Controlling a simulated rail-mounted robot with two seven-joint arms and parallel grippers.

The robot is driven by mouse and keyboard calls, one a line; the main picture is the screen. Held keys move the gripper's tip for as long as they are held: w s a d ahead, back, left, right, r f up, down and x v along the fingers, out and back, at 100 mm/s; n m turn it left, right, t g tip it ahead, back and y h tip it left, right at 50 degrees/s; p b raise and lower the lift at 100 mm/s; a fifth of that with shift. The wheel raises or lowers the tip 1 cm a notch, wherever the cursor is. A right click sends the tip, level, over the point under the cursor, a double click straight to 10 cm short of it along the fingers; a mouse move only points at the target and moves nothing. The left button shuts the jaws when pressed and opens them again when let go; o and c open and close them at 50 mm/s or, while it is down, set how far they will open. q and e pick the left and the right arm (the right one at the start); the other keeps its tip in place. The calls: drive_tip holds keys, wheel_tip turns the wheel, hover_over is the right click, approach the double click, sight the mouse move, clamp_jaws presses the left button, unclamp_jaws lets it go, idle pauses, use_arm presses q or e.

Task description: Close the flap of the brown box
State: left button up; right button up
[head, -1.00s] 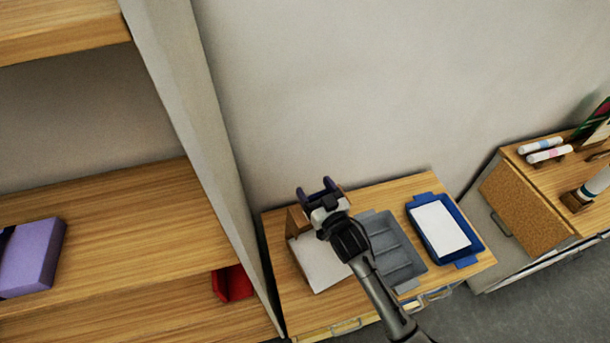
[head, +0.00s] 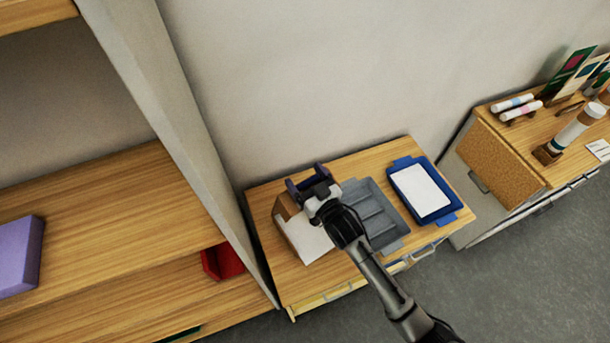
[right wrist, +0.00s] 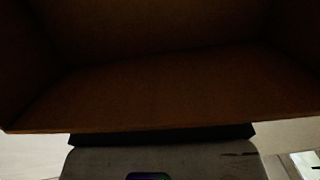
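The brown box (head: 285,208) stands at the left end of the small wooden table in the head view, partly hidden by my right gripper. A white face or panel (head: 304,241) shows at its front. My right gripper (head: 307,181) is above the box, its two purple fingers apart with nothing visible between them. In the right wrist view, brown panels (right wrist: 170,85) fill most of the picture, very close and dark. I cannot tell which panel is the flap, or whether the gripper touches it. My left gripper is not in view.
A grey compartment tray (head: 372,216) sits right of the box, then a blue tray (head: 454,204) holding a white sheet. A tall shelf unit (head: 190,130) stands close on the left. Another table (head: 540,160) with rolls stands at the right.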

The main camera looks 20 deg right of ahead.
drive_tip(key=shift+o, duration=1.3)
drive_tip(key=shift+r, duration=0.1)
drive_tip(key=shift+s, duration=0.35)
drive_tip(key=s+d+f+b, duration=0.1)
drive_tip(key=s+d+b, duration=0.1)
drive_tip(key=s, duration=1.1)
drive_tip(key=shift+f+b, duration=0.2)
drive_tip(key=shift+b, duration=0.25)
drive_tip(key=shift+c, duration=0.2)
